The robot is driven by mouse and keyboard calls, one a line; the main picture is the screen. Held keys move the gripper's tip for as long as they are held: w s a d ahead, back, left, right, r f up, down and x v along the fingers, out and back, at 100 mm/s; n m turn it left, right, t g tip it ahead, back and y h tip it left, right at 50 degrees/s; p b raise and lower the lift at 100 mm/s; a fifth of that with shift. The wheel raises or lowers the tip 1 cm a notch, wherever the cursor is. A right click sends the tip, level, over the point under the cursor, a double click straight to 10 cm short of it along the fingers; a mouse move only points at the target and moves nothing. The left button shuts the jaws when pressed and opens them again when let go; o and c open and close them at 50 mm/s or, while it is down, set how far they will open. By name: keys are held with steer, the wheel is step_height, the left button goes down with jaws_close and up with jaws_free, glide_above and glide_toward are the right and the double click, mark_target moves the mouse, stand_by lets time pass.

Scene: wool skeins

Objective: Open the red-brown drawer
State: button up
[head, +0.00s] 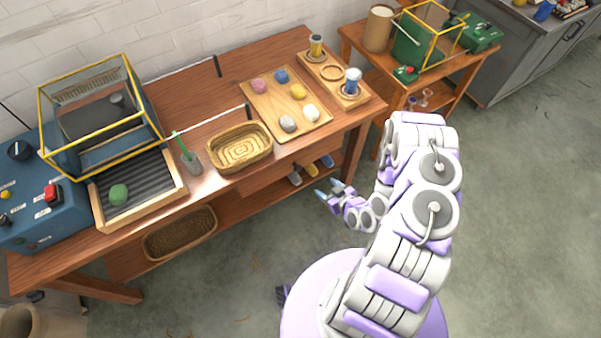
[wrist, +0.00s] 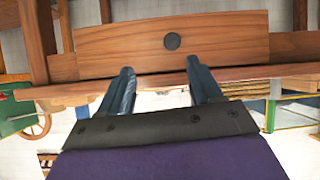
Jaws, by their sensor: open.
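The red-brown drawer shows in the wrist view as a wide wooden front (wrist: 110,48) with a dark round knob (wrist: 172,41) in its middle. It looks shut, though the wrist view is too close to be sure. In the head view, the bench top's front edge hides most of the drawer. My gripper (head: 328,187) is in front of the bench, right of the drawer's middle. In the wrist view, its two dark fingers (wrist: 160,70) are apart and empty. They point at the drawer front, with the knob beyond the gap, apart from it.
The wooden bench (head: 215,195) carries a blue machine (head: 30,215), a woven basket (head: 240,148) and a tray of wool balls (head: 262,115). A lower shelf holds another basket (head: 180,233). A second bench (head: 450,82) stands at the back right. The floor before the bench is clear.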

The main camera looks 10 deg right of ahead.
mark_target(299, 169)
steer(key=shift+m+t, duration=0.6)
steer(key=shift+t, duration=0.2)
steer(key=a+x, duration=0.1)
steer(key=x, duration=0.4)
steer(key=a+x, duration=0.1)
steer(key=x, duration=0.4)
steer(key=a+b+x, duration=0.1)
steer(key=x, duration=0.5)
steer(key=shift+s, duration=0.35)
steer(key=shift+c, duration=0.4)
jaws_close()
